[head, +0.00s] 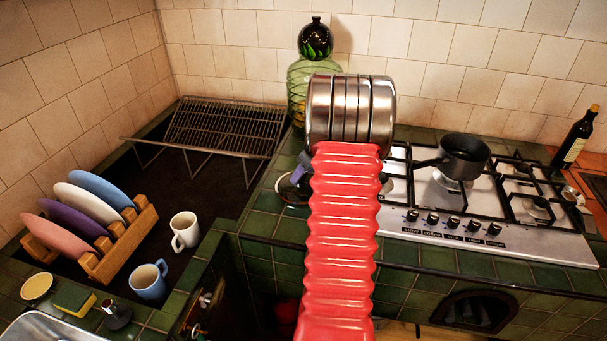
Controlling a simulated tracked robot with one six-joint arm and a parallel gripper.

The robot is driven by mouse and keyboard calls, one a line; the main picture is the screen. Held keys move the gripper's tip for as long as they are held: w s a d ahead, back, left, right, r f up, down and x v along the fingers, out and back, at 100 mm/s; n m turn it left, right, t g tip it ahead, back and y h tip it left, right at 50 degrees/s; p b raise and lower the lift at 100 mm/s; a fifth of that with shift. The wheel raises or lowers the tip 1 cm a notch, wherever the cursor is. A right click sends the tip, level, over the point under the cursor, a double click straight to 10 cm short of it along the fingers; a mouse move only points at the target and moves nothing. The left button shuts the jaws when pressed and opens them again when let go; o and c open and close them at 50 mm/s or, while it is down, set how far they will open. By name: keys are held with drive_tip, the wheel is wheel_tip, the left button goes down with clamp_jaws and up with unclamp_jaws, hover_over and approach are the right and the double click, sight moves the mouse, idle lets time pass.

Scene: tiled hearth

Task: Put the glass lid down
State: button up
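A round, glassy, dark-rimmed item, seemingly the glass lid (290,190), shows in part just left of my red arm. It is at the green tiled counter, left of the hob. My arm hides its right side. A small grey-purple piece stands over it, and I cannot tell what that is. I cannot tell whether the lid rests on the tiles or is held just above them. My gripper cannot be made out; my own arm covers the place behind it.
The hob (490,232) at right bears a dark saucepan (464,156). A wine bottle (577,138) stands far right. A green glass jar (298,85) stands behind my arm. At left are a wire rack (222,128), a plate rack (118,243) and two mugs (186,231).

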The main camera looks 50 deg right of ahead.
drive_tip(key=v, duration=1)
drive_tip(key=shift+s+r, duration=0.1)
drive_tip(key=shift+r, duration=0.05)
idle(0.3)
drive_tip(key=w+a+r, duration=0.1)
drive_tip(key=a+r, duration=0.2)
drive_tip(key=a, duration=0.6)
drive_tip(key=w+a+r, duration=0.2)
drive_tip(key=a+r, duration=0.1)
drive_tip(key=a, duration=0.7)
drive_tip(key=w+a+r, duration=0.1)
drive_tip(key=a+r, duration=0.2)
drive_tip(key=a, duration=0.6)
drive_tip(key=s+a, duration=0.7)
drive_tip(key=a, duration=0.4)
drive_tip(key=s+a+n, duration=0.1)
drive_tip(key=s+a, duration=0.6)
drive_tip(key=a, duration=0.5)
drive_tip(key=shift+y, duration=0.3)
drive_tip(key=shift+c, duration=0.6)
